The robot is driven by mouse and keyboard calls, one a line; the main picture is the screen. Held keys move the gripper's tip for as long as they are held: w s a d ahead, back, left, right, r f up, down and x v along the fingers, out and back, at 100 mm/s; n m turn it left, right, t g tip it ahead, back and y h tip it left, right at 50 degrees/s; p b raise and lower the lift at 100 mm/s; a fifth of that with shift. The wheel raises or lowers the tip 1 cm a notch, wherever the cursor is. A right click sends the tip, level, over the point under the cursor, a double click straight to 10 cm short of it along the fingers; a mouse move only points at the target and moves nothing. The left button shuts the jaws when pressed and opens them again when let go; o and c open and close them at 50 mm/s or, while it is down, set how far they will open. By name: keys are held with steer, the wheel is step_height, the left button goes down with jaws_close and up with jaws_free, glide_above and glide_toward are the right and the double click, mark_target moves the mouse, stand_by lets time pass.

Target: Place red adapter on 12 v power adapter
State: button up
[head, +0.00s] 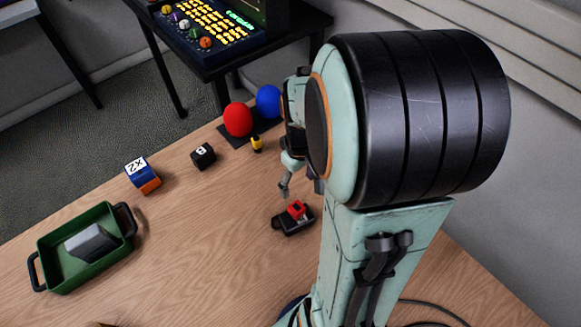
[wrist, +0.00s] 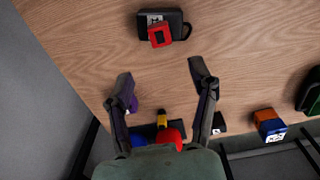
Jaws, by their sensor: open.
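The red adapter (head: 297,209) rests on top of the black power adapter (head: 293,222) on the wooden table, just left of my arm. In the wrist view the red adapter (wrist: 161,34) lies over the lower part of the black adapter (wrist: 175,18), slightly tilted, with a white label showing beside it. My gripper (wrist: 162,78) is open and empty, with its fingers spread and apart from both adapters. In the head view one finger of my gripper (head: 285,187) shows above the adapters; the rest is hidden behind my arm.
A red ball (head: 238,119) and blue ball (head: 269,101) stand on a dark base near a small yellow item (head: 257,144). A black cube (head: 203,155), a blue and orange block (head: 142,175) and a green tray (head: 74,279) holding a grey object are to the left. The middle table is clear.

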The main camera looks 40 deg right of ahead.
steer(key=s+a+r, duration=0.3)
steer(key=s+a, duration=0.1)
steer(key=a, duration=0.3)
steer(key=s+a+r+n, duration=0.1)
steer(key=s+a+r, duration=0.3)
steer(key=a, duration=0.4)
steer(key=shift+s+a+r+y, duration=0.2)
steer(key=shift+s+y, duration=0.2)
steer(key=shift+s, duration=0.4)
